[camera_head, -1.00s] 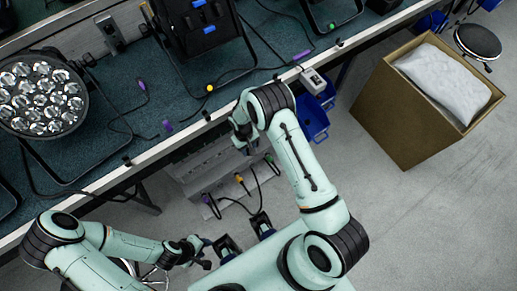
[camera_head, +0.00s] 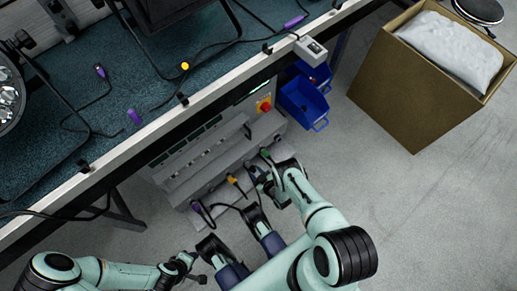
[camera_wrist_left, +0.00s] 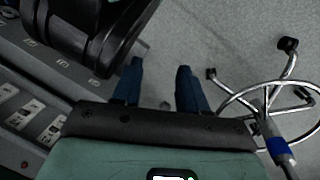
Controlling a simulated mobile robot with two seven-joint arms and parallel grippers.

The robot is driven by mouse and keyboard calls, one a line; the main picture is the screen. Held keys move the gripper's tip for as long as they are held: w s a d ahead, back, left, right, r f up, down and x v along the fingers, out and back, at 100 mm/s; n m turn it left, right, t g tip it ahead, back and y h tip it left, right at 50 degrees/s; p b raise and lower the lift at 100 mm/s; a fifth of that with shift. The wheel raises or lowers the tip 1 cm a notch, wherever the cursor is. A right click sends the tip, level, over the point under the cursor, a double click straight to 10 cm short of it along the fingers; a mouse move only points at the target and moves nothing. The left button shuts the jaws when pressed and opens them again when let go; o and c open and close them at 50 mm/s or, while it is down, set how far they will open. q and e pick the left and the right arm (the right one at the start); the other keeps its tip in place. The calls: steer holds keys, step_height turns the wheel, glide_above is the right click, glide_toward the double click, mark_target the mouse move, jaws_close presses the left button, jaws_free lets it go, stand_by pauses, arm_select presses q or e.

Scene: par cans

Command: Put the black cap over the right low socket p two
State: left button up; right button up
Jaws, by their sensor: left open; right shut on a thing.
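My right gripper (camera_head: 262,186) is low in front of the grey socket panel (camera_head: 210,160) under the bench. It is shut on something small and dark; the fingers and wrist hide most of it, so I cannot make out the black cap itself. The right low socket cannot be told apart in that area; a green-ended plug (camera_head: 265,153) sits at the panel close by. My left gripper (camera_head: 195,268) is open and empty, away from the panel at the lower left; its blue fingers also show in the left wrist view (camera_wrist_left: 158,88).
Cables with a yellow plug (camera_head: 233,181) and a purple plug (camera_head: 197,207) run along the panel's low front. A red rotary switch (camera_head: 264,105) and blue bins (camera_head: 304,97) are at its right. A cardboard box (camera_head: 415,95) stands right. Chrome stool legs (camera_wrist_left: 275,95) are near my left gripper.

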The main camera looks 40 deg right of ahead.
steer(key=shift+w+a+f+t+b, duration=0.1)
steer(key=shift+w+f+t+b, duration=0.25)
steer(key=shift+w+b, duration=0.35)
steer(key=shift+w+a+f+t+b, duration=0.1)
steer(key=shift+w+f+t+b, duration=0.15)
steer(key=shift+w+t+b, duration=0.45)
arm_select(q)
steer(key=shift+g, duration=0.6)
steer(key=f, duration=0.1)
steer(key=s+f, duration=0.1)
steer(key=f, duration=0.1)
steer(key=s+f, duration=0.1)
steer(key=f, duration=0.1)
steer(key=shift+s+a, duration=0.2)
steer(key=shift+s, duration=0.05)
arm_select(e)
steer(key=shift+s+g, duration=0.2)
steer(key=shift+g, duration=0.05)
arm_select(q)
steer(key=shift+w+f+b, duration=0.1)
steer(key=shift+f+b, duration=0.4)
steer(key=shift+b, duration=0.3)
arm_select(e)
steer(key=shift+w, duration=1.1)
steer(key=shift+w+a, duration=0.1)
jaws_close()
steer(key=o, duration=1.1)
jaws_free()
steer(key=shift+o, duration=0.2)
